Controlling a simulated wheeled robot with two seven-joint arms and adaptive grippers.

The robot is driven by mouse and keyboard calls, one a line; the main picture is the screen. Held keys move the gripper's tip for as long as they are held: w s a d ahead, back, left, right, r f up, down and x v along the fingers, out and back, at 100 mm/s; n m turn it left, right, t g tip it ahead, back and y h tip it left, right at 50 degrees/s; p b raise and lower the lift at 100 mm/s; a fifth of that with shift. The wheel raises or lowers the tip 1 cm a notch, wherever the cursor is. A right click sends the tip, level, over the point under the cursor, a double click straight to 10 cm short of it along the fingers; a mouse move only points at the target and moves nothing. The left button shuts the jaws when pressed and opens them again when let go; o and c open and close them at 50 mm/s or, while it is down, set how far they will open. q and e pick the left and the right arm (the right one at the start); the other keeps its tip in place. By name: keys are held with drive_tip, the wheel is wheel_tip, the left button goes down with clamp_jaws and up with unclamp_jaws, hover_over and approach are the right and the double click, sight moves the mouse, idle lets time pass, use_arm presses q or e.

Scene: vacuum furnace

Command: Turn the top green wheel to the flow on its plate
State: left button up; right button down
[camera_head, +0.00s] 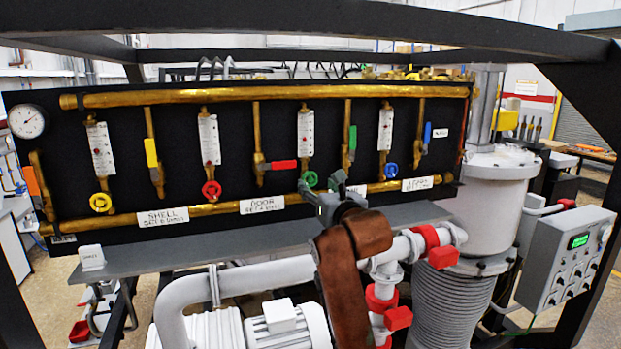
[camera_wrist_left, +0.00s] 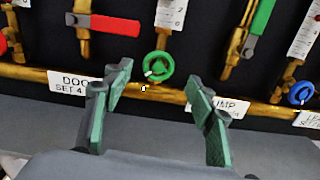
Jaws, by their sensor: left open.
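A green wheel (camera_head: 309,179) sits low on the black panel, under a white scaled flow meter (camera_head: 305,133). It also shows in the left wrist view (camera_wrist_left: 158,67), with a pale mark at its lower left. A white plate (camera_head: 262,205) left of the wheel reads DOOR, SET 4, with small unit text; its right end is hidden in the left wrist view (camera_wrist_left: 70,83). My left gripper (camera_head: 328,193) is just below and right of the wheel in the head view. In the left wrist view its open, empty fingers (camera_wrist_left: 157,88) point toward the wheel, apart from it.
A red wheel (camera_head: 211,190), yellow wheel (camera_head: 100,202) and blue wheel (camera_head: 391,171) share the panel. A red lever (camera_head: 284,165) and a green lever (camera_head: 352,138) flank the green wheel. A brass pipe and grey shelf (camera_head: 190,252) run below; white pump piping (camera_head: 250,277) stands in front.

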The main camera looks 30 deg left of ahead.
sight(311, 180)
use_arm(q)
drive_tip(key=p+x, duration=0.2)
drive_tip(key=x, duration=0.3)
drive_tip(key=shift+w+a+r, duration=0.1)
drive_tip(key=shift+a, duration=0.15)
drive_tip(key=shift+w+a+p, duration=0.25)
drive_tip(key=shift+a+p, duration=0.05)
drive_tip(key=shift+p, duration=0.05)
